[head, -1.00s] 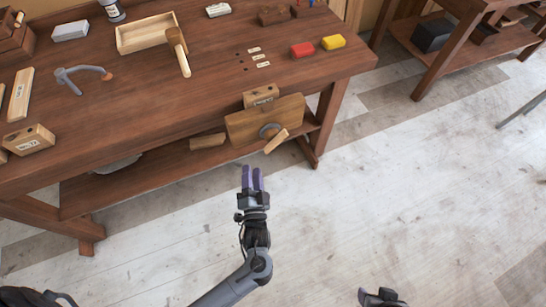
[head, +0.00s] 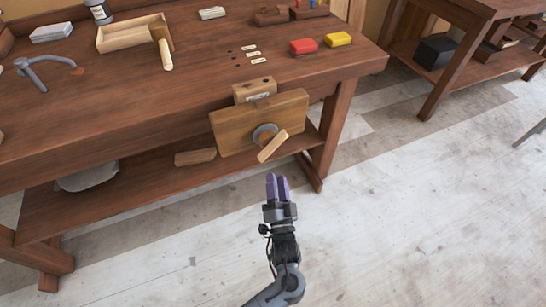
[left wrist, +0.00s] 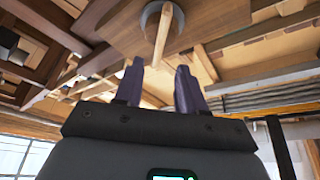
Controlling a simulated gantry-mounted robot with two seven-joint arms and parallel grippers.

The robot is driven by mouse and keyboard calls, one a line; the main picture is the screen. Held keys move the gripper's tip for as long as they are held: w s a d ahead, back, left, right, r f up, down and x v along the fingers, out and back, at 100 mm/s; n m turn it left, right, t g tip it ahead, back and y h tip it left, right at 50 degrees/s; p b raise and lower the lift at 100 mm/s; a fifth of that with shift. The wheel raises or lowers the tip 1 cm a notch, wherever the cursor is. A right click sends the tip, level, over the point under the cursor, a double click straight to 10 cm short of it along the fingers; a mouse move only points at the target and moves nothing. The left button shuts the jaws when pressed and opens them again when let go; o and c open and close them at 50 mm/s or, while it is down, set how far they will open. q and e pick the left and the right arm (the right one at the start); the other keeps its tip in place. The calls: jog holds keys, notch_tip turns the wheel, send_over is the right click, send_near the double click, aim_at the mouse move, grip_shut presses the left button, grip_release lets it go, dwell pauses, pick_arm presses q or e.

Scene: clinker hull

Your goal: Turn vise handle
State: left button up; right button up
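The vise handle (head: 273,146) is a light wooden bar, tilted, on a round grey hub (head: 265,134) at the front of the wooden vise jaw (head: 231,130). In the left wrist view the handle (left wrist: 163,36) shows ahead, beyond and between the fingertips. My left gripper (head: 277,183) has purple fingers and is below and in front of the handle, apart from it. In the left wrist view its fingers (left wrist: 160,75) stand apart with nothing between them. My right gripper is not in the head view.
The workbench (head: 200,85) carries an open wooden box (head: 118,38) with a mallet (head: 165,54), red (head: 303,46) and yellow (head: 338,39) blocks, and a grey clamp (head: 32,68). A lower shelf (head: 130,195) lies under it.

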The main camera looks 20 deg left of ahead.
aim_at(273, 152)
pick_arm(q)
jog(key=b+x, duration=0.2)
jog(key=x, duration=0.7)
jog(key=shift+w+a, duration=0.15)
jog(key=shift+w, duration=0.05)
jog(key=shift+c, duration=0.4)
grip_shut()
